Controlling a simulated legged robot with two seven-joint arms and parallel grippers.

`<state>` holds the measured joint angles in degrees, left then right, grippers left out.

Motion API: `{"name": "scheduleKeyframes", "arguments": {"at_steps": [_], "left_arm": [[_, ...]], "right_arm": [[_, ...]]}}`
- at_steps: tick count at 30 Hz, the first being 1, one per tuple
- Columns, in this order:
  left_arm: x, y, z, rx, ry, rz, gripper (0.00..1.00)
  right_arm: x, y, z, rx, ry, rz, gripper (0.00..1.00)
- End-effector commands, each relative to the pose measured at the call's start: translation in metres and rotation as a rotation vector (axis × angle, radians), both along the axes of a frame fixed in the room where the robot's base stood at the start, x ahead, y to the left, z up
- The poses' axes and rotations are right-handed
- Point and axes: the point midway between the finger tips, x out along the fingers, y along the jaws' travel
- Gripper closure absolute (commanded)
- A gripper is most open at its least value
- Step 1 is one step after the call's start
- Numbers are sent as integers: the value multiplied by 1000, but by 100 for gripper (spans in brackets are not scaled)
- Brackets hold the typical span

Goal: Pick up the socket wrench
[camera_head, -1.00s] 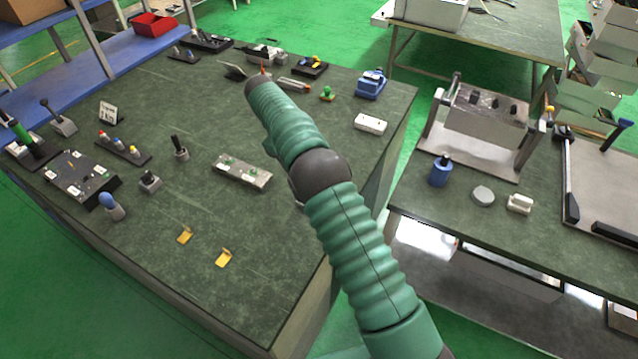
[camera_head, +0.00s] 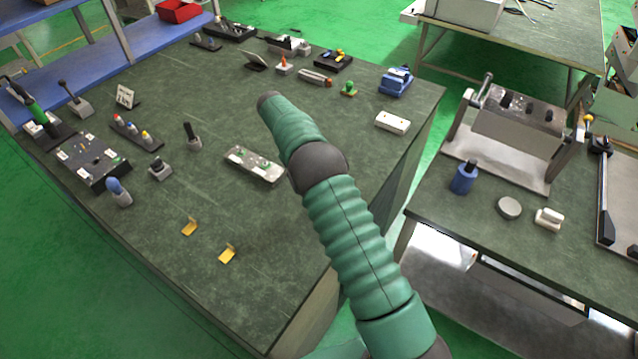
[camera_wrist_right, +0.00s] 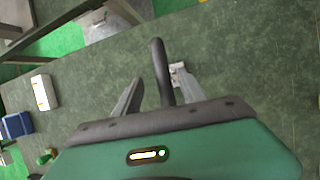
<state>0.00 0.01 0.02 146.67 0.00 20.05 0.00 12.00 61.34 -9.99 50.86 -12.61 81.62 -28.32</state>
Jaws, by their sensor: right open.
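I cannot single out the socket wrench with certainty. A green-handled tool (camera_head: 37,113) leans in a dark holder at the far left of the bench in the head view; its type is too small to tell. My right arm reaches over the bench, and its gripper is hidden behind it in the head view. In the right wrist view the right gripper (camera_wrist_right: 158,88) is open, its two grey fingers apart. My left gripper is not in view.
A metal plate with green parts (camera_head: 255,164) lies mid-bench, with two yellow brackets (camera_head: 190,226) nearer. A white box (camera_head: 392,121) and blue device (camera_head: 396,81) sit at the right edge. Upright levers (camera_head: 192,135) stand at left.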

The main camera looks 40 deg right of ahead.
Motion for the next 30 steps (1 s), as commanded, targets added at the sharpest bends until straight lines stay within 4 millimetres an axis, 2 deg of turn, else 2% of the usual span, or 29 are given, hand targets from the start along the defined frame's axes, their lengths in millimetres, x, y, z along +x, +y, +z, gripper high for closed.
{"name": "scheduleKeyframes", "arguments": {"at_steps": [9,17,27,30], "left_arm": [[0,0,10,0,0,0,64],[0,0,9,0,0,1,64],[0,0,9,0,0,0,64],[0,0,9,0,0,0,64]], "right_arm": [[-21,-10,-38,-4,1,1,51],[-22,-15,-44,-1,-1,2,53],[-22,-15,-44,-1,-1,2,97],[-22,-14,-44,-1,0,2,100]]}}
